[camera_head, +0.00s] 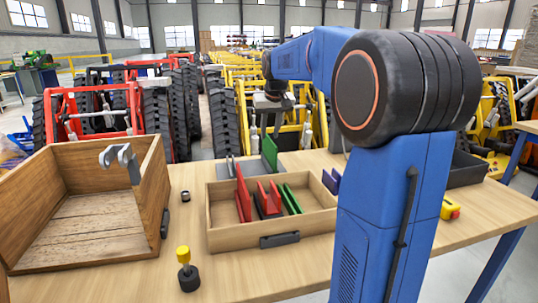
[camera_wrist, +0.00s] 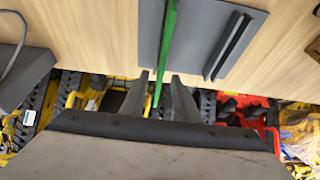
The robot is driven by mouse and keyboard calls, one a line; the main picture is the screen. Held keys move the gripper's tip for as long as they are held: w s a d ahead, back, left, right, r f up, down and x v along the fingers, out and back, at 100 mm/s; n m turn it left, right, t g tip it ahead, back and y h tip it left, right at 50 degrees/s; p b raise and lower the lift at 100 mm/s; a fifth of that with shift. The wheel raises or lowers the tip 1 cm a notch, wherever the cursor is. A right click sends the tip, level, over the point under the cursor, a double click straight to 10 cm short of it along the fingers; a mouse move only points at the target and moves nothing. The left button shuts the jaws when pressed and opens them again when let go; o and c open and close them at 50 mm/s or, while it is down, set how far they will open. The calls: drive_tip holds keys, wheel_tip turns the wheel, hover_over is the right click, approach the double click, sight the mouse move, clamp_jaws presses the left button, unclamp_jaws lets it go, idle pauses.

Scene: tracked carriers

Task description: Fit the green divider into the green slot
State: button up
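A green divider (camera_head: 269,152) stands upright at the grey plate (camera_head: 293,163) behind the wooden tray. In the wrist view the divider (camera_wrist: 167,35) is a thin green strip, seen edge-on over the grey plate (camera_wrist: 199,15). My gripper (camera_head: 271,122) is above the divider. In the wrist view my gripper (camera_wrist: 160,76) has its two fingers apart, with the strip's near end between them and a gap showing on each side.
A grey double-walled slot (camera_wrist: 228,47) stands on the plate beside the divider. The wooden tray (camera_head: 222,241) holds red and green pieces. A wooden crate (camera_head: 82,255) stands left. A yellow-topped peg (camera_head: 187,270), a purple piece (camera_head: 331,181) and a dark bin (camera_head: 467,170) are also on the table.

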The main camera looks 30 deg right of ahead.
sight(268, 147)
drive_tip(key=shift+x, duration=1.25)
drive_tip(key=shift+s+x, duration=0.15)
drive_tip(key=shift+x, duration=1.15)
drive_tip(key=shift+s+x, duration=0.15)
drive_tip(key=shift+x, duration=1.15)
drive_tip(key=shift+a+f, duration=0.1)
clamp_jaws()
